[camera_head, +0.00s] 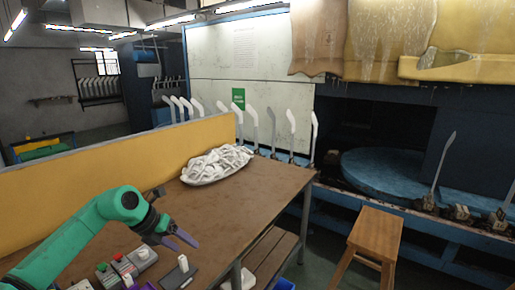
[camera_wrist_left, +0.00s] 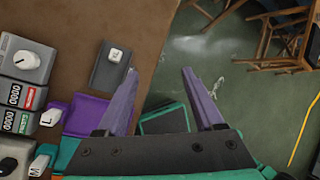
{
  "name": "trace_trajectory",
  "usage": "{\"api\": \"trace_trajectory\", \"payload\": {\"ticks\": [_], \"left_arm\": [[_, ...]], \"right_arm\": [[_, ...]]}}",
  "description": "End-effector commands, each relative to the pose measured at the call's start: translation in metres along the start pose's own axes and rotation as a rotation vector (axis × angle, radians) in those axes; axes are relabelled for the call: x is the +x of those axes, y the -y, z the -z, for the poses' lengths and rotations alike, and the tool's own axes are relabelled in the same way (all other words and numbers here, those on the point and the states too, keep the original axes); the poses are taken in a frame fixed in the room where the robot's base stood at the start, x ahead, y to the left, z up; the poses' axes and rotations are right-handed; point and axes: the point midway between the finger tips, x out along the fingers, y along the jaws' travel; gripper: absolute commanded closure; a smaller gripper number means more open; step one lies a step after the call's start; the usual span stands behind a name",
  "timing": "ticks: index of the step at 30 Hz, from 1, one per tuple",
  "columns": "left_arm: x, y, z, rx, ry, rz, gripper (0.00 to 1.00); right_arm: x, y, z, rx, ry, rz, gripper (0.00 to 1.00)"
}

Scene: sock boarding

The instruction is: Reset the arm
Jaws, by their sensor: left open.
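My left gripper (camera_head: 182,238) is at the end of the green arm that comes in from the left in the head view. Its purple fingers are above the front right part of the brown table (camera_head: 245,203). In the left wrist view the two purple fingers (camera_wrist_left: 165,85) stand apart with nothing between them. The gap lies over the table's edge and the floor. My right gripper does not show in either view.
White socks (camera_head: 217,164) lie heaped on the table by the yellow partition (camera_head: 120,165). Control boxes (camera_head: 125,265) stand at the front edge. A wooden stool (camera_head: 376,235) stands to the right. Upright white sock boards (camera_head: 291,124) line the machine behind the table.

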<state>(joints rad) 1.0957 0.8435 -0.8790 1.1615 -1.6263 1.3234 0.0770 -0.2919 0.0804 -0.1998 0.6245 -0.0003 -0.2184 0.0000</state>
Motion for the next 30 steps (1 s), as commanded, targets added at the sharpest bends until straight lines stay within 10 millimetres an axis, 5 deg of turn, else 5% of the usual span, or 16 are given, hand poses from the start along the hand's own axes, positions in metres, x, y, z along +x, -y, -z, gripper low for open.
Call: {"api": "trace_trajectory", "payload": {"ticks": [5, 7, 10, 11, 14, 18, 21, 30], "left_arm": [[0.032, 0.122, -0.007, -0.020, 0.210, 0.407, 0.31], [0.019, 0.182, -0.015, -0.154, 0.359, 0.671, 0.31], [-0.023, 0.208, -0.032, -0.511, 0.569, 0.976, 0.31], [-0.034, 0.201, -0.037, -0.650, 0.625, 1.039, 0.31], [-0.048, 0.138, -0.036, -1.180, 0.778, 1.132, 0.31], [-0.015, 0.029, 0.027, -1.904, 0.866, 0.965, 0.31], [0.011, -0.014, 0.087, -2.246, 0.851, 0.765, 0.31], [0.046, -0.047, 0.233, -2.757, 0.711, 0.226, 0.31]], "right_arm": [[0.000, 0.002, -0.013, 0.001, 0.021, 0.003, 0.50], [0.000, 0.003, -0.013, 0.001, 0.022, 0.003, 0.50], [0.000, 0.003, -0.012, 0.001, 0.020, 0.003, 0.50], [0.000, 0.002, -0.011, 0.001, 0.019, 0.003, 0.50], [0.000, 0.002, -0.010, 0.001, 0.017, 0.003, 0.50], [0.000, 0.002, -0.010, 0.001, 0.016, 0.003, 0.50], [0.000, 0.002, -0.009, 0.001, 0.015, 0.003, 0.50], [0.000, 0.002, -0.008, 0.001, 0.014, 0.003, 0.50]]}}
